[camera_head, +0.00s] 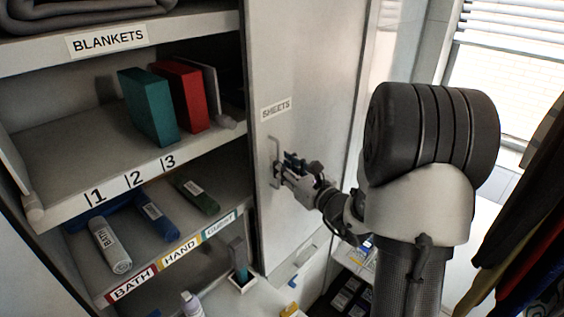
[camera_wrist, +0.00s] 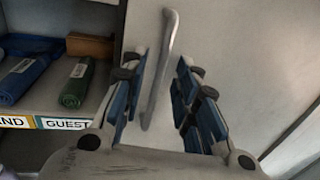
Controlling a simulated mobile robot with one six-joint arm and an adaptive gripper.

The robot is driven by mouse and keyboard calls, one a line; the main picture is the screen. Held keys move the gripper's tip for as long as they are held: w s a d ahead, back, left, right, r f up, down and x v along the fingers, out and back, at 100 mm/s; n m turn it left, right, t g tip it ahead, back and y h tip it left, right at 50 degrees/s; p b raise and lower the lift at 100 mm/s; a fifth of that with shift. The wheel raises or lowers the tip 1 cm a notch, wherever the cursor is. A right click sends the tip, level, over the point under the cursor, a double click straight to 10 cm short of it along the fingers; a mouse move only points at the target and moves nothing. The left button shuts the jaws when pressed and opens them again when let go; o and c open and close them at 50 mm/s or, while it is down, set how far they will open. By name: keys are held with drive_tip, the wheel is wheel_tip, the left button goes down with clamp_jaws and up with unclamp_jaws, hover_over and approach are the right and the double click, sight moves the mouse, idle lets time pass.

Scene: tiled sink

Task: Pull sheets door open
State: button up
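The sheets door (camera_head: 300,60) is a tall pale panel with a "SHEETS" label, right of the open shelves in the head view. I see no clear gap at its edge. Its handle (camera_head: 275,160) is an upright metal bar near the door's left edge. My gripper (camera_head: 286,172) is at the handle, reaching in from the right. In the wrist view, the handle (camera_wrist: 158,75) stands slightly tilted between the two blue-padded fingers of my gripper (camera_wrist: 160,92). The fingers are spread, with room visible on both sides of the bar. The door (camera_wrist: 260,40) fills the background there.
Open shelves at left hold a teal book (camera_head: 148,106), a red book (camera_head: 182,95) and rolled towels, including a green one (camera_head: 195,193). A white bottle (camera_head: 192,304) stands below. Dark hanging cloths (camera_head: 530,220) are at far right, beside a window with blinds (camera_head: 510,35).

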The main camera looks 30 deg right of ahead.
drive_tip(key=shift+w+a, duration=0.1)
drive_tip(key=shift+w, duration=0.5)
drive_tip(key=shift+c, duration=0.5)
clamp_jaws()
